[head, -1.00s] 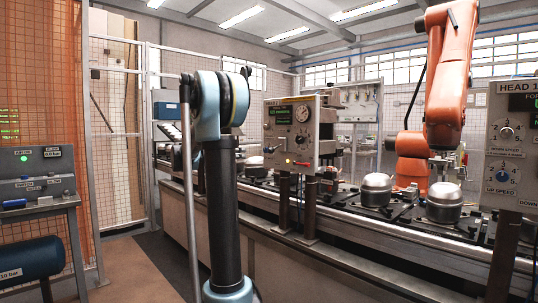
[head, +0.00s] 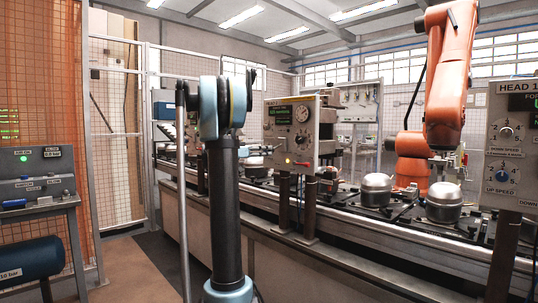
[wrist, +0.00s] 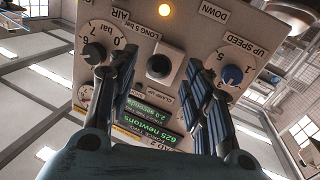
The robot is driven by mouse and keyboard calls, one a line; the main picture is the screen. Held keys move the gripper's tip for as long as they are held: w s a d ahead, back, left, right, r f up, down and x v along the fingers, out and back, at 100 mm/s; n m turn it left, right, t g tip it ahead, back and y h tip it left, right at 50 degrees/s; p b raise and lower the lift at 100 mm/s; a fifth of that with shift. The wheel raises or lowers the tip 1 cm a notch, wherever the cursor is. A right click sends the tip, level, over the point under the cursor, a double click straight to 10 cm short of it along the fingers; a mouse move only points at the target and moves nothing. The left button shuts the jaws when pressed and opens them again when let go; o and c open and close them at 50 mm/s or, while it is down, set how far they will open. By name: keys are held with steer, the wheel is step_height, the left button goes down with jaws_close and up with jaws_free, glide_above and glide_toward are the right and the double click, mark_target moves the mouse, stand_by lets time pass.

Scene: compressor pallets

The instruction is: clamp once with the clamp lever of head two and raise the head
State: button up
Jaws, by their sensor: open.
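The head two panel (head: 292,138) stands on posts beside the line in the head view. In the wrist view its face (wrist: 190,38) appears upside down and tilted, filling the middle. A black lever end (wrist: 160,67) on a pale plate, with clamp wording beside it, looks like the clamp lever. My gripper (wrist: 155,72) is open, one finger on each side of this lever. I see no contact with the lever. My gripper also shows small in the head view (head: 262,149), at the panel's left side. The head itself is not clear in view.
An orange robot arm (head: 447,80), metal pots (head: 376,190) and the head one panel (head: 515,140) stand to the right.

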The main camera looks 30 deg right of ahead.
mark_target(275, 148)
steer(key=shift+w+d, duration=0.1)
steer(key=shift+d, duration=1.9)
jaws_close()
